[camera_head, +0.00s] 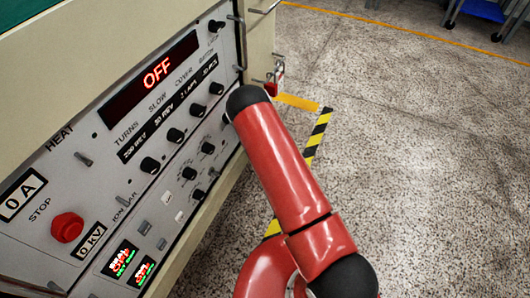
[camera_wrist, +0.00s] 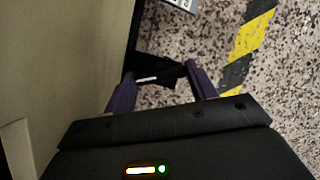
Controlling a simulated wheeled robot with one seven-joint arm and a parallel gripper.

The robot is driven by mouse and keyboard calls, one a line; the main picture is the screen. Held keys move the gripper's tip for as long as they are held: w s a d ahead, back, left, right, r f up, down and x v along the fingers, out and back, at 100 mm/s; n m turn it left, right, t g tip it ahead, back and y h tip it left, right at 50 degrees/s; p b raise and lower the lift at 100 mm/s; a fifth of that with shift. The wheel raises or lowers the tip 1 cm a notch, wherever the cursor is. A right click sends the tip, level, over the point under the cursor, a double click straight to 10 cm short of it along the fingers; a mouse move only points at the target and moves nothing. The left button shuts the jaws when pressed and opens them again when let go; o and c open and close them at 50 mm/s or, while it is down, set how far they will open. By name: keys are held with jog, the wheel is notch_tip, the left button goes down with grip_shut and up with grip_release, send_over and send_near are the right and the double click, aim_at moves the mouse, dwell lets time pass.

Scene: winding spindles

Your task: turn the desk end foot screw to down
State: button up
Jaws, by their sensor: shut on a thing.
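In the wrist view, my gripper (camera_wrist: 160,73) has its two purple fingers on either side of a small dark bar with a white streak, which I take to be the foot screw (camera_wrist: 165,75). The fingers are shut on it. The screw sits low by the dark edge of the beige cabinet, just above the speckled floor. Its lower part and any mark of up or down are hidden or too dark to tell. In the head view, my red arm reaches to the cabinet's right end, and my gripper and the screw are hidden there.
The control panel (camera_head: 110,150) faces my arm, with knobs, a red stop button (camera_head: 67,227) and an OFF display (camera_head: 155,75). Yellow-black floor tape (camera_head: 318,130) runs beside the cabinet (camera_wrist: 60,60). The floor (camera_head: 430,170) to the right is clear.

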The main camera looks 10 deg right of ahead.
jog(key=o, duration=1)
